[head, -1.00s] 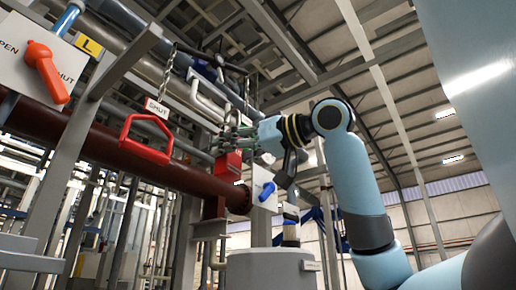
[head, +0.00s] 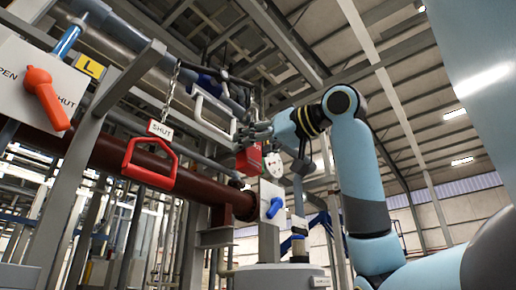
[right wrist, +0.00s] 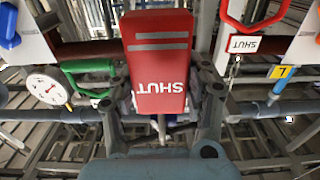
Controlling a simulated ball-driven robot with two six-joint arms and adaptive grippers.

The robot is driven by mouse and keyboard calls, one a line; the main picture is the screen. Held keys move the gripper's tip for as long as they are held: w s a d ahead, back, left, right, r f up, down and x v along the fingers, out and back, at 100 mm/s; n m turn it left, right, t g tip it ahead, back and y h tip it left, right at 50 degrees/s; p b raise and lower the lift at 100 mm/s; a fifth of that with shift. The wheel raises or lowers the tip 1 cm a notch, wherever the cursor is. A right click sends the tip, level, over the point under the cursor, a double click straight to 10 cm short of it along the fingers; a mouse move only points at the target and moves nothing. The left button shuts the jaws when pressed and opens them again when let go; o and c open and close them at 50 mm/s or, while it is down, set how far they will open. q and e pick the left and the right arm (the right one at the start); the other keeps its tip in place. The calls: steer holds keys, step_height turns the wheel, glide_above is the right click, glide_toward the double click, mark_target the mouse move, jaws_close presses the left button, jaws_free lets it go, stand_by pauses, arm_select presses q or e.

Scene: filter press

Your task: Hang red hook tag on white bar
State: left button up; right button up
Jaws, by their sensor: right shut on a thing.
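The red hook tag (head: 248,160) is a red block in the head view. In the right wrist view the tag (right wrist: 157,70) shows grey stripes and the word SHUT upside down. My right gripper (head: 254,133) is shut on it, with a finger on either side in the wrist view. The tag's hook is not clear. The white bar (head: 212,121) is a bent white rail up and left of the gripper in the head view. A gap shows between tag and bar in the picture; the depth between them is unclear. My left gripper is not in view.
A red handle (head: 150,164) with a SHUT label hangs by a chain at left. A brown pipe (head: 100,154) runs below the tag. A blue-handled valve plate (head: 271,203) stands below right. The wrist view shows a green handle (right wrist: 68,76) and a gauge (right wrist: 47,89).

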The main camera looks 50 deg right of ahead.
steer(key=w+a+p, duration=0.1)
steer(key=w+p, duration=0.5)
steer(key=w, duration=0.6)
steer(key=shift+w+r, duration=0.25)
steer(key=shift+r, duration=0.1)
stand_by(0.9)
steer(key=o, duration=1.3)
steer(key=shift+c, duration=0.2)
